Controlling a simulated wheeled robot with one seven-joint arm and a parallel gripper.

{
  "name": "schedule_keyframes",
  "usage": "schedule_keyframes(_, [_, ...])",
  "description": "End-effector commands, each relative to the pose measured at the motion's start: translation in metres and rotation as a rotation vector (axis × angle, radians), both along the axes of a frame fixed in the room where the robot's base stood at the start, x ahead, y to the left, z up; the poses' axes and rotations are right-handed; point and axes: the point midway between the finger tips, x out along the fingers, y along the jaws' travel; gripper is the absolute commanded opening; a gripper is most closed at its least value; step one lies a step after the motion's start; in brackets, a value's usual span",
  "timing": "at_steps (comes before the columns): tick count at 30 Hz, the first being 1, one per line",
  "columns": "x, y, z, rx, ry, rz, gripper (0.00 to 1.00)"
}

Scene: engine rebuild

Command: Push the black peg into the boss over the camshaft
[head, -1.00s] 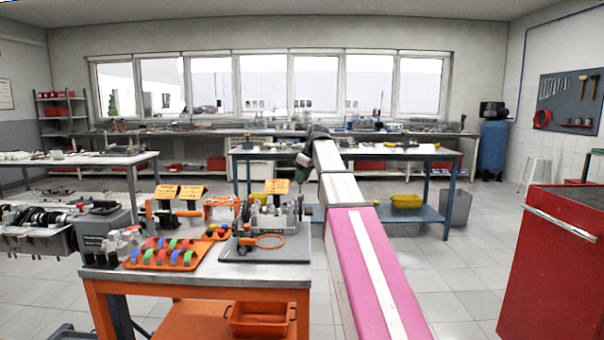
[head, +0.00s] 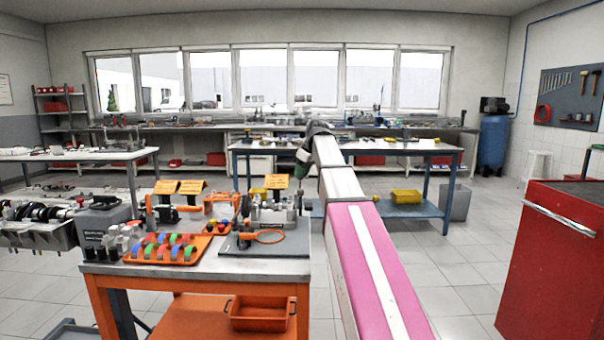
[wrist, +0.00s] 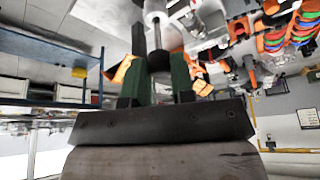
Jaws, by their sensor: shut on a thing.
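My gripper (wrist: 160,78) shows in the wrist view as two dark green fingers, shut on the black peg (wrist: 158,60), whose rounded dark end shows between them. A thin grey rod (wrist: 157,34) runs from the peg toward a pale round part (wrist: 155,8) at the top edge; I cannot tell whether they touch. The peg cannot be made out there. The boss and camshaft are too small to tell apart.
The orange cart (head: 200,282) carries an orange tray (head: 140,257) of coloured arched parts, an orange ring tool (head: 268,237) and orange signs (head: 277,182). A red cabinet (head: 545,265) stands at the right. A blue-legged table (head: 448,200) stands behind. Floor between is clear.

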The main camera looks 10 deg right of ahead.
Motion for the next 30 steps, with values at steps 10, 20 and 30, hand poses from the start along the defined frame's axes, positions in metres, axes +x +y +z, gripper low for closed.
schedule_keyframes(10, [0.000, 0.000, -0.004, 0.000, 0.000, 0.000, 0.00])
schedule_keyframes(20, [0.000, 0.000, -0.008, 0.000, 0.000, 0.000, 0.00])
schedule_keyframes(30, [0.000, 0.000, -0.013, 0.000, 0.000, 0.000, 0.00])
